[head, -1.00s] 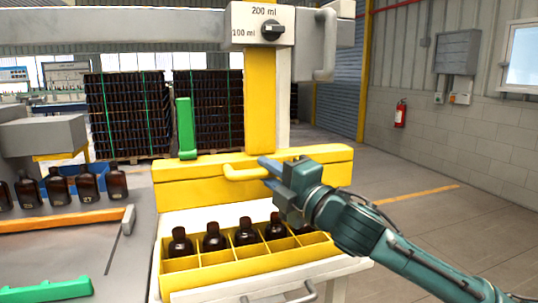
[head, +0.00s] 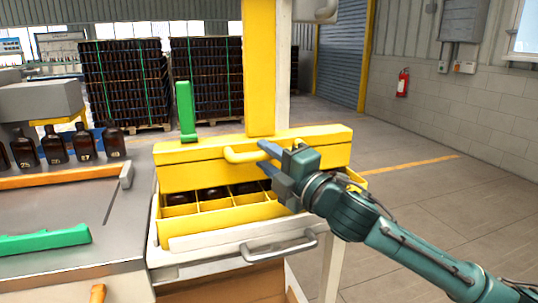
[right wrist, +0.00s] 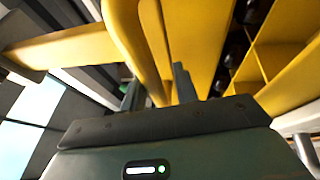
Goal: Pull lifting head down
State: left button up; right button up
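The lifting head is a yellow horizontal beam (head: 200,176) under a yellow column, with a bent yellow handle (head: 238,155) on its front. It sits low over the yellow divided crate (head: 215,222), hiding the upper parts of the amber bottles (head: 211,193) in it. My right gripper (head: 266,157) is at the handle's right part, one finger above and one below the bar. In the right wrist view the handle (right wrist: 130,45) passes between the fingers (right wrist: 155,92), and the gripper looks shut on it. My left gripper is not in view.
A green upright lever (head: 186,112) stands on the beam's left. On the left are a steel table with a green bar (head: 45,240) and several more bottles (head: 85,142). A metal drawer handle (head: 280,246) is below the crate. Open floor lies to the right.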

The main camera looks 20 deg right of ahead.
jog(key=shift+o, duration=1.2)
pick_arm(q)
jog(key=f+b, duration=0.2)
jog(key=b, duration=0.2)
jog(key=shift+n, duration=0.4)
pick_arm(e)
jog(key=v, duration=1.3)
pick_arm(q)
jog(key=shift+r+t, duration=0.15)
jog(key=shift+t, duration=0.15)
pick_arm(e)
jog(key=shift+s, duration=0.1)
